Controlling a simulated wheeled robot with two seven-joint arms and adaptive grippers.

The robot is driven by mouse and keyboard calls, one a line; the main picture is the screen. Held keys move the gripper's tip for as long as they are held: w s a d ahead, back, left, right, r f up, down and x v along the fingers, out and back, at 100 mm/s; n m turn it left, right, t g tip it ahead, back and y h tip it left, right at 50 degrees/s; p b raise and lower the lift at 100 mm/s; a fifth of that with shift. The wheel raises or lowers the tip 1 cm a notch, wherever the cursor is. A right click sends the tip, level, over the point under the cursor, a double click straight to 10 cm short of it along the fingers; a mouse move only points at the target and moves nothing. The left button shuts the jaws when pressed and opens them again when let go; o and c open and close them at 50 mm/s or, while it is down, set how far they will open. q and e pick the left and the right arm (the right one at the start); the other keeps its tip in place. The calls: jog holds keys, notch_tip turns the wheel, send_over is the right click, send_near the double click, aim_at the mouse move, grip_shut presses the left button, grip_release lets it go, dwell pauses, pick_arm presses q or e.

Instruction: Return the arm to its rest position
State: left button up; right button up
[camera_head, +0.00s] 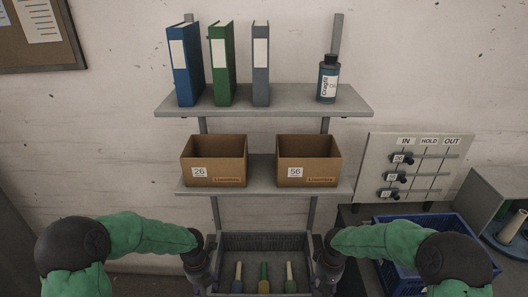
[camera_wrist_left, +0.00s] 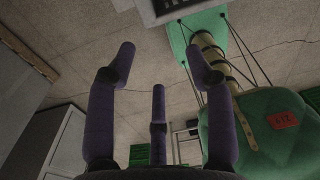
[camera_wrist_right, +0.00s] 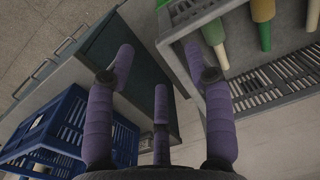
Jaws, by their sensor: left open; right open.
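My left arm (camera_head: 150,235) and right arm (camera_head: 380,240), both in green sleeves, reach in from either side of the head view. Their wrists point down beside the left and right ends of a grey crate; the fingers are hard to make out there. In the left wrist view, the left gripper (camera_wrist_left: 160,65) has its purple fingers spread with nothing between them. In the right wrist view, the right gripper (camera_wrist_right: 158,68) is likewise open and empty, with the crate's edge beside its right finger.
The grey crate (camera_head: 265,240) holds cones, one yellow and green. Above are two cardboard boxes (camera_head: 214,175) (camera_head: 308,175) on the lower shelf and binders and a bottle (camera_head: 328,78) on the upper one. A blue crate (camera_head: 455,225) and IN/HOLD/OUT board (camera_head: 432,165) are at right.

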pick_arm(q)
jog(key=s+d+f+m+h, duration=0.1)
jog(key=s+d+f+m, duration=0.2)
jog(key=s+f+m, duration=0.65)
jog(key=s+d+f+m+h, duration=0.15)
jog(key=s+m, duration=0.35)
jog(key=m, duration=0.9)
jog(key=s+d+f+m+h, duration=0.1)
jog(key=s+d+f+m, duration=0.45)
jog(key=m, duration=0.65)
pick_arm(e)
jog(key=s+a+f+m+y, duration=0.2)
jog(key=s+a+f, duration=0.2)
jog(key=s+f, duration=0.6)
jog(key=s+a+f+m+y, duration=0.15)
jog(key=s+a+f, duration=0.25)
jog(key=s+f, duration=0.55)
pick_arm(q)
notch_tip(320, 180, down, 16)
jog(key=b, duration=1.6)
jog(key=shift+a+t+b, duration=0.2)
jog(key=shift+t+b, duration=0.1)
pick_arm(e)
notch_tip(320, 180, down, 13)
jog(key=a+n, duration=0.1)
jog(key=shift+s+a+t, duration=0.3)
jog(key=shift+a, duration=0.05)
